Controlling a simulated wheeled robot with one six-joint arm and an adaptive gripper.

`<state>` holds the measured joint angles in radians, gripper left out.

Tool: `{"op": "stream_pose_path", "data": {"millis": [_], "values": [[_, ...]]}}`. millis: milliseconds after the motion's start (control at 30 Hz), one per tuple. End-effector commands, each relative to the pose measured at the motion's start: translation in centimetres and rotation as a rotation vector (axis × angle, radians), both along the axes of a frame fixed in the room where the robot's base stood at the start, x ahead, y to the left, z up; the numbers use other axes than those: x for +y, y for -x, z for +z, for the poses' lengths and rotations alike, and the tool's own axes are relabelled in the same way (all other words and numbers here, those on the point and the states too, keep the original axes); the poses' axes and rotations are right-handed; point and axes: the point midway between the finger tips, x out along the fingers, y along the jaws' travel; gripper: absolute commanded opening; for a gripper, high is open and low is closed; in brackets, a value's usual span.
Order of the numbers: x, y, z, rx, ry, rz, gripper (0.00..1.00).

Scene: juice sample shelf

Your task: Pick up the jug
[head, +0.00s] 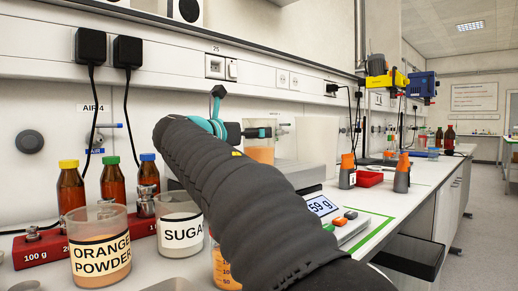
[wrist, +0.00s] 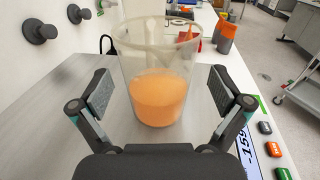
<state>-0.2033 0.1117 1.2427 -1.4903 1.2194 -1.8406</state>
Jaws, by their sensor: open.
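The jug (wrist: 158,97) is a clear vessel with orange liquid in its lower part. In the wrist view it stands upright between the fingers of my gripper (wrist: 161,90), which is open, with a gap visible on each side. A grey metal surface shows under and around the jug. In the head view the jug (head: 260,150) shows behind my arm, with a dark finger of my gripper across its upper part.
A scale display (head: 322,206) and buttons sit right of my arm. An orange powder beaker (head: 100,270), a sugar beaker (head: 180,240) and brown bottles (head: 71,190) stand at left. Orange-capped bottles (head: 347,172) and a red tray (head: 369,179) stand farther back. The wall is close behind.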

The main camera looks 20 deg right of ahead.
Motion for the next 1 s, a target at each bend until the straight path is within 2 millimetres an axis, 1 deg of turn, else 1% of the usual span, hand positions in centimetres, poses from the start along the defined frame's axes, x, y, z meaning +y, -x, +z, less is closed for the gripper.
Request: {"op": "stream_pose_path", "data": {"millis": [200, 300, 400, 633, 667, 700, 767, 800, 867, 900, 933, 1000], "values": [[-2.5, -1.8, 0.1, 0.000, 0.000, -0.003, 1.00], [-3.3, -2.4, 0.1, 0.001, 0.000, -0.001, 1.00], [-3.7, -2.7, 0.1, 0.001, 0.000, 0.000, 1.00], [-3.8, -2.7, 0.1, 0.000, 0.000, 0.001, 1.00], [-3.8, -2.7, 0.1, 0.000, 0.000, 0.001, 0.93], [-3.8, -2.7, 0.1, 0.000, 0.000, 0.001, 0.82], [-3.8, -2.7, 0.1, 0.000, 0.000, 0.001, 0.68], [-3.8, -2.7, 0.1, 0.000, 0.000, 0.001, 0.57], [-3.8, -2.7, 0.1, 0.000, 0.000, 0.001, 0.42], [-3.8, -2.7, 0.2, -0.001, 0.001, 0.001, 0.33], [-3.8, -2.7, 0.2, -0.001, 0.001, 0.001, 0.30], [-3.8, -2.7, 0.2, -0.001, 0.001, 0.001, 0.30]]}}
